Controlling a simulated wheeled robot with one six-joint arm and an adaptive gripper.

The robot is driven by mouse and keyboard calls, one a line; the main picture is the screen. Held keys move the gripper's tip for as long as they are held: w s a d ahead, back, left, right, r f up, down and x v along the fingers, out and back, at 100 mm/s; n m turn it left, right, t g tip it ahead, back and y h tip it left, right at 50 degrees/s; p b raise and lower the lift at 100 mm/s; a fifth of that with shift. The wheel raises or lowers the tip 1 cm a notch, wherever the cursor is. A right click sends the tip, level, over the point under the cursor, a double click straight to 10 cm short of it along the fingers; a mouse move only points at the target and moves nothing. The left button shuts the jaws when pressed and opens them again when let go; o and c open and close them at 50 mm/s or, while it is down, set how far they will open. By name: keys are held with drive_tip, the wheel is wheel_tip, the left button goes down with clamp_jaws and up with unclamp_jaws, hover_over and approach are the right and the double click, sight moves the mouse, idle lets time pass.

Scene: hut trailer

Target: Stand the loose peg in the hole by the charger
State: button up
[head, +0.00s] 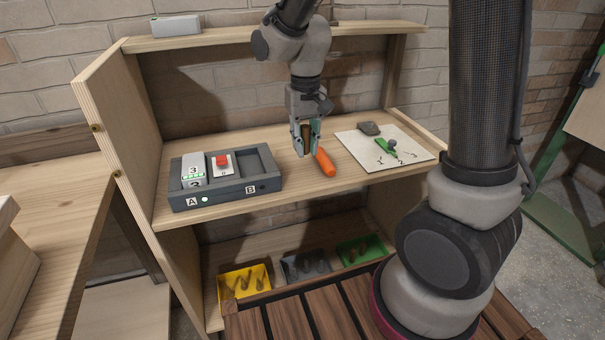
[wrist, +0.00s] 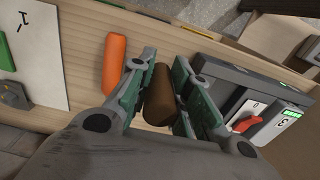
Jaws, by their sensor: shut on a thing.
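My gripper (head: 305,140) is shut on a brown peg (wrist: 158,95), above or at the shelf board; I cannot tell whether the peg touches the board. The peg shows between the two fingers in the wrist view, and the fingers partly cover it in the head view. The charger (head: 225,196) is a dark grey tray to the left of my gripper, marked A and B. It holds a white block marked 3 and a white block with a red top. I cannot make out a hole in the board in either view.
An orange rod (head: 325,162) lies on the shelf just right of my gripper. Yellow, grey and green bins stand on the lower shelf.

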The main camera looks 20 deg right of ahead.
sight(305, 182)
wheel_tip(305, 182, down, 9)
drive_tip(key=shift+f, duration=0.1)
idle(0.4)
drive_tip(key=o, duration=0.8)
